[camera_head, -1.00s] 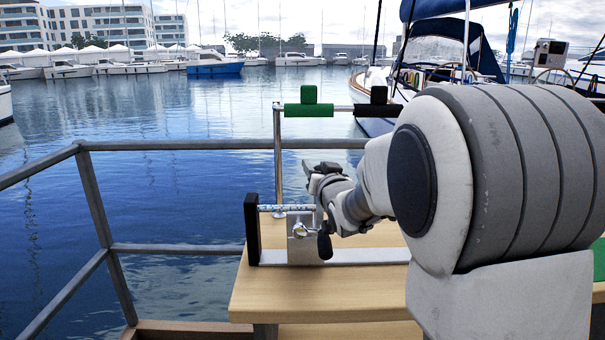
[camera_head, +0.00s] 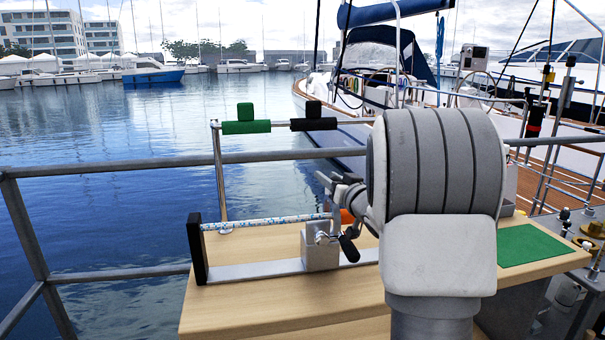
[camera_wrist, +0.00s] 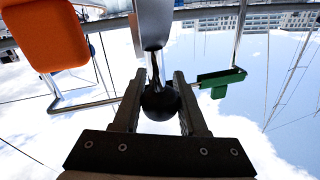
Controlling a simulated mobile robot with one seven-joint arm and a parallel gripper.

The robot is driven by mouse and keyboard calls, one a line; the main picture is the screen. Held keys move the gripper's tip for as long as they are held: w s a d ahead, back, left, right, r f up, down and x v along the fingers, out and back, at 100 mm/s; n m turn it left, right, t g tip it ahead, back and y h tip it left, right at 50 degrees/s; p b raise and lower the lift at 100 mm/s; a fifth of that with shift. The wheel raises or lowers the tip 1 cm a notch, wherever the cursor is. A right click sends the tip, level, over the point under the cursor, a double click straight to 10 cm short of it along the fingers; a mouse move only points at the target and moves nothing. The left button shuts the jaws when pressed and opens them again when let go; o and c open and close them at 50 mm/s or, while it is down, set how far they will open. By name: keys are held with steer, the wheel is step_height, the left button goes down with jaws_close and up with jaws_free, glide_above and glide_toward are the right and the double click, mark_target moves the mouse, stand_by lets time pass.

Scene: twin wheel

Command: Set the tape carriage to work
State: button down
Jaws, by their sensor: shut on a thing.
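The tape carriage is a silver block (camera_head: 320,250) on a flat metal rail (camera_head: 255,271) on the wooden bench. A white-and-blue tape (camera_head: 265,222) runs from the black end plate (camera_head: 197,248) to the carriage. A lever with a dark grip (camera_head: 348,246) tilts down to the right at the block's front. My gripper (camera_head: 336,188) is just above the carriage, partly hidden by my arm.
A green block (camera_head: 245,122) and a black block (camera_head: 313,119) sit on a bar behind the bench. An orange thing (camera_wrist: 42,36) is close beside my gripper. A green mat (camera_head: 532,245) lies at the bench's right. A metal railing (camera_head: 110,167) borders the water.

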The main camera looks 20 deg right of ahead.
steer(key=shift+s+d, duration=0.15)
steer(key=shift+d, duration=0.6)
steer(key=shift+s+d, duration=0.15)
steer(key=shift+d, duration=0.55)
steer(key=shift+c, duration=2.3)
jaws_free()
steer(key=shift+d, duration=0.1)
steer(key=shift+s+p, duration=0.15)
steer(key=shift+p, duration=0.15)
steer(key=s+p, duration=0.2)
steer(key=s, duration=1.5)
